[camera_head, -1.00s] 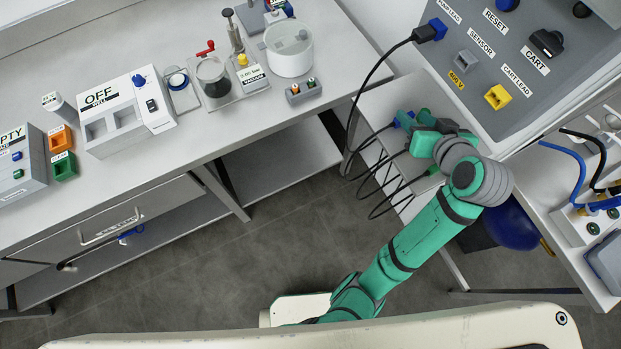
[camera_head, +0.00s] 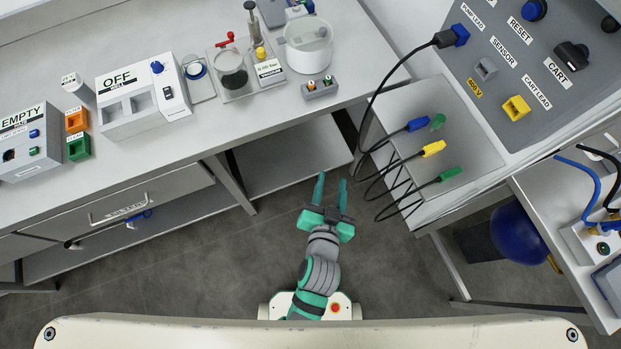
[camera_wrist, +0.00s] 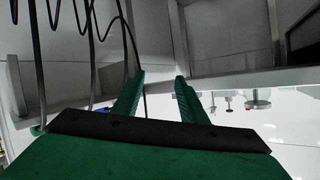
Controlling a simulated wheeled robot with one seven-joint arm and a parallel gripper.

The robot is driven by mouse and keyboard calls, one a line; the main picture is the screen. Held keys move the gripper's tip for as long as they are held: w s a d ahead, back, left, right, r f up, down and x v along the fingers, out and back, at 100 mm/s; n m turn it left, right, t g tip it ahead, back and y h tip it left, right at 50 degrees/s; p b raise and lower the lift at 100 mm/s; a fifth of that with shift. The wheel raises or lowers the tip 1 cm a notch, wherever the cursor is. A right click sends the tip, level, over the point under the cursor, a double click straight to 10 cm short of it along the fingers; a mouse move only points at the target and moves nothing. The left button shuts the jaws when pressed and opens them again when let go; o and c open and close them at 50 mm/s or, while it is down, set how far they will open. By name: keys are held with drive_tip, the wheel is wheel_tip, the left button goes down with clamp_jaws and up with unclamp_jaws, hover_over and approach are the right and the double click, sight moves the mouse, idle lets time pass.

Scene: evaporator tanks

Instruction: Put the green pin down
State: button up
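A small green pin-like piece (camera_head: 438,121) rests on the grey side shelf (camera_head: 475,150), just right of the blue cable plug (camera_head: 417,124). I cannot tell its exact shape at this size. My gripper (camera_head: 330,178) is in front of the left bench, left of and apart from the shelf. Its two green fingers are spread with nothing between them. The wrist view also shows the open, empty fingers (camera_wrist: 159,82).
A yellow plug (camera_head: 432,149) and a green plug (camera_head: 449,174) also lie on the shelf, their black cables looping over its left edge. The left bench (camera_head: 215,135) carries boxes and glassware. A control panel (camera_head: 540,70) stands behind the shelf. Floor between is clear.

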drive_tip(key=s+a+n, duration=0.1)
drive_tip(key=s+a, duration=0.2)
drive_tip(key=s, duration=0.5)
drive_tip(key=shift+s+n, duration=0.3)
drive_tip(key=shift+n, duration=0.1)
drive_tip(key=shift+o, duration=0.2)
drive_tip(key=s+a+r+n+t+y, duration=0.1)
drive_tip(key=s+a+r+n+y, duration=0.1)
drive_tip(key=s, duration=0.6)
wheel_tip(320, 180, up, 2)
drive_tip(key=shift+s+a+r+n+t, duration=0.2)
drive_tip(key=shift+n+t, duration=0.2)
drive_tip(key=shift+n, duration=0.2)
drive_tip(key=shift+o, duration=0.3)
drive_tip(key=shift+s+r, duration=0.2)
drive_tip(key=shift+r, duration=0.05)
